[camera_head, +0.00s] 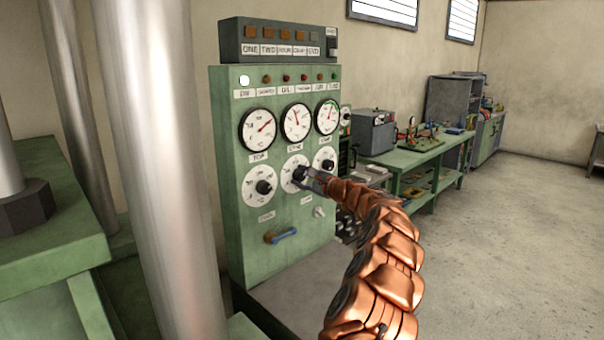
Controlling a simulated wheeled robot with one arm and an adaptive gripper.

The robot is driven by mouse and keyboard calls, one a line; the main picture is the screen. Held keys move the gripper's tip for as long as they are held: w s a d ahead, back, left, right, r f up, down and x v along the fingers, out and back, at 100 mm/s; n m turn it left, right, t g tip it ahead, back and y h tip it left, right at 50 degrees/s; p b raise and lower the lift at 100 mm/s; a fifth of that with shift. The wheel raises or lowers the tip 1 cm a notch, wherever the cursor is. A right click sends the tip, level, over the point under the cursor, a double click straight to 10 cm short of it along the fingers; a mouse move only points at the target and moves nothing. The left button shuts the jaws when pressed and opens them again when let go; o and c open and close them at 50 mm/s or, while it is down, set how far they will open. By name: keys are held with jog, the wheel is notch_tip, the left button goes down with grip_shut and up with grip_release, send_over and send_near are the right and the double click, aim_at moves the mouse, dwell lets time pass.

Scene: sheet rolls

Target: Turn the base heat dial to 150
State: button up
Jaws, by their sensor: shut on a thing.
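A green control panel (234,240) stands in front of me. It has a row of three round gauges and, below them, three white dials with black knobs. My gripper (305,175) reaches in from the right and is shut on the black knob of the middle dial (289,164). The gripper partly covers that dial's knob and right side. The left dial (258,199) and the right dial (321,153) are untouched. The labels over the dials are too small to read surely, so I cannot tell by name which one is base heat.
A large grey metal column (165,170) stands close at the left, beside a green machine frame (55,250). A blue-handled lever (283,235) sits low on the panel. Green workbenches (420,157) run along the back wall. The floor (500,250) at the right is clear.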

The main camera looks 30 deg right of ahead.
jog(key=shift+m, duration=0.5)
jog(key=shift+p, duration=0.3)
jog(key=o, duration=1.1)
jog(key=shift+o, duration=0.2)
jog(key=shift+v, duration=0.9)
jog(key=v, duration=1)
